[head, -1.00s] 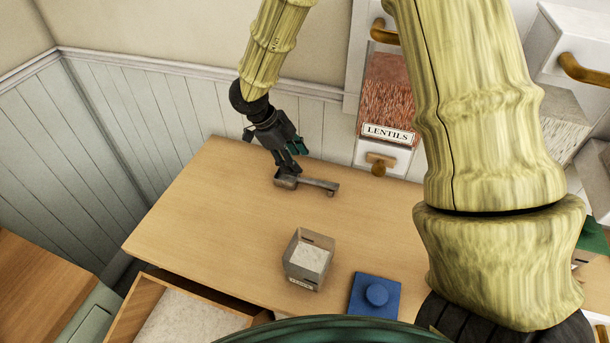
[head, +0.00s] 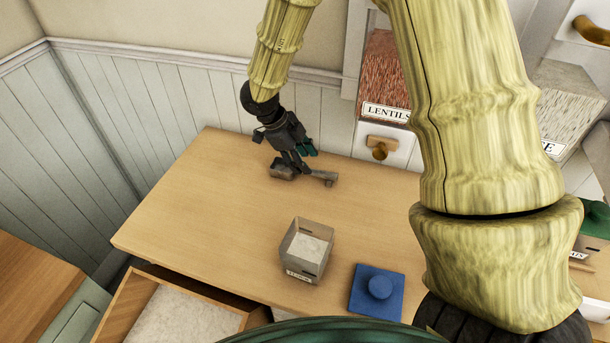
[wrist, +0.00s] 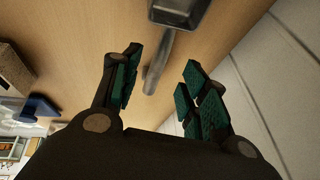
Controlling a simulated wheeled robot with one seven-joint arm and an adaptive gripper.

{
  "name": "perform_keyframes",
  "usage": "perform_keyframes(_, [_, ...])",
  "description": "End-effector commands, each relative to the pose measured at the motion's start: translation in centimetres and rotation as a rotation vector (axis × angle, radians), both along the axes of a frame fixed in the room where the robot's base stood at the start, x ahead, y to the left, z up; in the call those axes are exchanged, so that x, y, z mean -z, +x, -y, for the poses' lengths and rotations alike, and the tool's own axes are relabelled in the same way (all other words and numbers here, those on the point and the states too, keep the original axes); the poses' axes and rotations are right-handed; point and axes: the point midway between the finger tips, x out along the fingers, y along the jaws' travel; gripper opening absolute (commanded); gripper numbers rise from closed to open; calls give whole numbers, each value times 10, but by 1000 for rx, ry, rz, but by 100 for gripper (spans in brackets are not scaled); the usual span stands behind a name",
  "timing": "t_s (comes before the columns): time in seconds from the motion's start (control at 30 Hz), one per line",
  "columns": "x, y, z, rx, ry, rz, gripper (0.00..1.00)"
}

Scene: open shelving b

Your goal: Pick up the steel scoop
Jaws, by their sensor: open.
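The steel scoop (head: 318,177) lies on the wooden table (head: 215,210) near its back edge, with its handle toward the right in the head view. In the wrist view the scoop's bowl (wrist: 180,12) is at the top and its handle runs down between the open fingers. My gripper (head: 302,165) is open, at the scoop's handle, and hides part of the scoop in the head view. In the wrist view the two green-padded fingers (wrist: 158,85) stand on either side of the handle, apart from it.
A grey open box with white contents (head: 305,250) and a blue lidded-looking block with a knob (head: 377,291) stand near the table's front. An open drawer (head: 150,305) is at the front left. A lentils bin (head: 385,80) hangs behind. The table's left part is clear.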

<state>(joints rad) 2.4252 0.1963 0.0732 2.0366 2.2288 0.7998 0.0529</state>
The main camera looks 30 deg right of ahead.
Motion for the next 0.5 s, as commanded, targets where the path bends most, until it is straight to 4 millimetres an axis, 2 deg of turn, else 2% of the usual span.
perform_keyframes(0.5, [42,-5,13,0,0,0,44])
